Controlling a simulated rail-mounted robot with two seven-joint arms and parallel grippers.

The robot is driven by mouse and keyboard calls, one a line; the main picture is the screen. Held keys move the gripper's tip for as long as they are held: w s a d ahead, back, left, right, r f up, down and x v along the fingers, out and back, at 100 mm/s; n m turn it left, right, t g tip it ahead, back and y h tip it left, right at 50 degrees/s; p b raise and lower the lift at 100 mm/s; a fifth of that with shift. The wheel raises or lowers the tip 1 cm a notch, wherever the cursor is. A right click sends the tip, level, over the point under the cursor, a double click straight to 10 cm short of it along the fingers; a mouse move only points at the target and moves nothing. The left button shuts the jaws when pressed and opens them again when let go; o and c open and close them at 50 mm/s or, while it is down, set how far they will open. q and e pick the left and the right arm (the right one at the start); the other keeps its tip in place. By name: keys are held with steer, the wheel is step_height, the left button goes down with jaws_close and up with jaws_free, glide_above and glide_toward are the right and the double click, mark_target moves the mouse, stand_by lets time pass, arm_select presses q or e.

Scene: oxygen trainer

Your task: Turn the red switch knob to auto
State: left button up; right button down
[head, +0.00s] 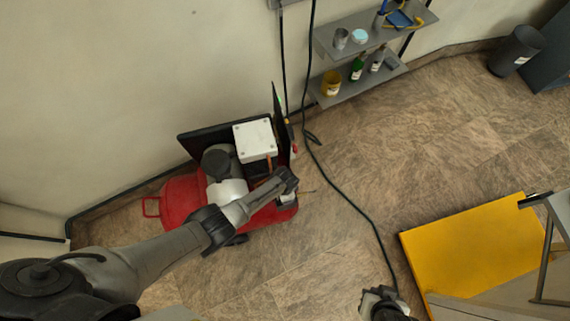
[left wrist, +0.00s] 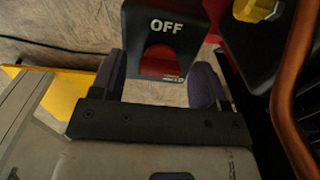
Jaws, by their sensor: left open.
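The red switch knob (left wrist: 158,62) sits in a recess of a black housing (left wrist: 138,18) marked OFF, seen in the left wrist view. My left gripper (left wrist: 160,65) is open, with one purple finger on each side of the housing's lower part. I cannot tell whether the fingers touch it. In the head view my left gripper (head: 287,181) is at the right end of a red compressor tank (head: 180,203); the knob cannot be made out there. No auto label is readable. My right gripper (head: 385,300) is at the bottom edge, its fingers unclear.
A white box (head: 255,141) stands above the tank, near the wall. A copper pipe (left wrist: 290,85) and a yellow part (left wrist: 258,9) are close on the right in the wrist view. A black cable (head: 345,195) crosses the floor. A yellow platform (head: 470,250) is at right.

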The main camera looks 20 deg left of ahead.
arm_select(q)
steer(key=shift+r, duration=0.1)
step_height(320, 180, up, 14)
steer(key=p, duration=0.6)
stand_by(0.5)
